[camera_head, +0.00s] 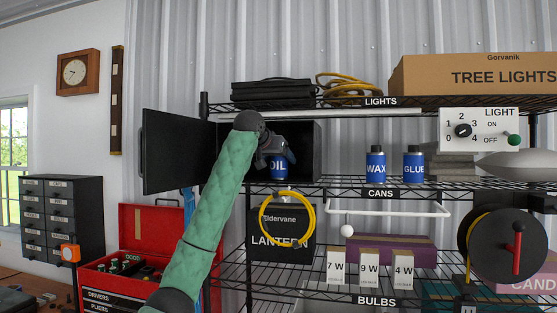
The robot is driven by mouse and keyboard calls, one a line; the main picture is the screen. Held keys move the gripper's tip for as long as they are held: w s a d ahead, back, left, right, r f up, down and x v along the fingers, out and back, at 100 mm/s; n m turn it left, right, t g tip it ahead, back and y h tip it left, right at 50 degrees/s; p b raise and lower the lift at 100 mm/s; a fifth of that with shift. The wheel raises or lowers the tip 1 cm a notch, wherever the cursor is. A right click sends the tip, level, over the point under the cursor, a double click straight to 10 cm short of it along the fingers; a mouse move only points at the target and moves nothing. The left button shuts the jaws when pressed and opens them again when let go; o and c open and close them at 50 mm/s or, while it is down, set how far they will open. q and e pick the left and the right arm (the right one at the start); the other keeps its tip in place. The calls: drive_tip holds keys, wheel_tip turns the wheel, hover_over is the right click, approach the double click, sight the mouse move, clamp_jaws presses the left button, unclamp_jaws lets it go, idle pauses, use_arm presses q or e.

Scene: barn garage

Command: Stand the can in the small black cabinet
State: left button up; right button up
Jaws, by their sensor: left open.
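The small black cabinet (313,152) stands on the shelf at the left end of the row labelled CANS. Its door (170,150) is swung wide open to the left. A blue can marked OIL (278,168) is upright inside the cabinet opening. My left gripper (280,155) is at the upper part of the can, open, with its arm reaching in from the lower left. The gripper partly hides the can's top, and I cannot tell whether the fingers touch it. My right gripper is not in view.
Blue WAX (376,167) and GLUE (413,167) cans stand right of the cabinet on the same wire shelf. A LANTERN box (280,240) with a yellow cable is below. A red toolbox (150,225) stands lower left. Shelf space between cabinet and WAX is clear.

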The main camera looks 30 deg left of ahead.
use_arm(q)
drive_tip(key=shift+s+r+b, duration=0.15)
drive_tip(key=shift+s+b, duration=0.15)
drive_tip(key=shift+b, duration=0.15)
drive_tip(key=b+v, duration=0.3)
drive_tip(key=v, duration=0.2)
drive_tip(key=shift+s+b, duration=0.25)
drive_tip(key=shift+b, duration=0.1)
drive_tip(key=b+v, duration=0.2)
drive_tip(key=v, duration=0.4)
drive_tip(key=shift+r+b, duration=0.2)
drive_tip(key=shift+b, duration=0.2)
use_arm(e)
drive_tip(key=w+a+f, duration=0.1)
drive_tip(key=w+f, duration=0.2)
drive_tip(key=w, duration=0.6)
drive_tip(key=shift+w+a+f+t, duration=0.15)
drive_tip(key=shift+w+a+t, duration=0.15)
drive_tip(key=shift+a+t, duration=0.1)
use_arm(q)
drive_tip(key=shift+w+f, duration=0.1)
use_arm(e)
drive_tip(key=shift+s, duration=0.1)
